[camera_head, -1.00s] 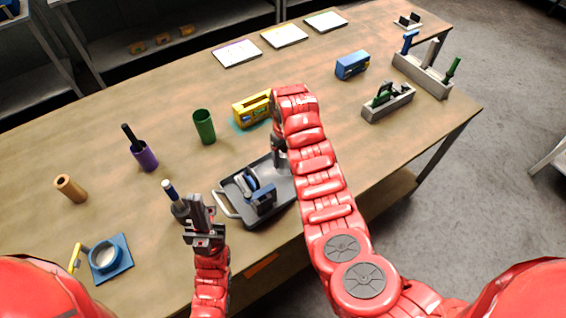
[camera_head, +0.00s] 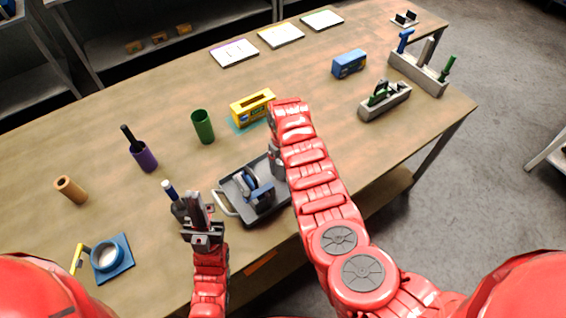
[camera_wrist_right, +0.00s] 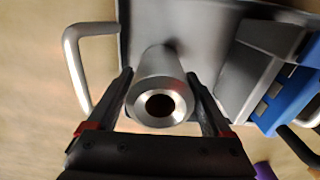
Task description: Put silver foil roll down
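The silver foil roll (camera_wrist_right: 158,88) is a grey metallic cylinder with a dark hole in its near end. It points toward the camera in the right wrist view. The dark tray (camera_wrist_right: 215,35) is behind the roll. In the head view my right gripper (camera_head: 275,158) is at the tray's (camera_head: 262,212) far right part, and my forearm hides the roll. My left gripper (camera_head: 197,208) stands beside the tray's left handle; whether it is open is unclear.
A blue-grey dispenser (camera_head: 255,190) sits in the tray, close to the roll. A blue-tipped tool in a grey holder (camera_head: 173,192) is near my left gripper. Behind are a yellow box (camera_head: 252,108), a green cup (camera_head: 203,127) and a purple cup (camera_head: 144,157).

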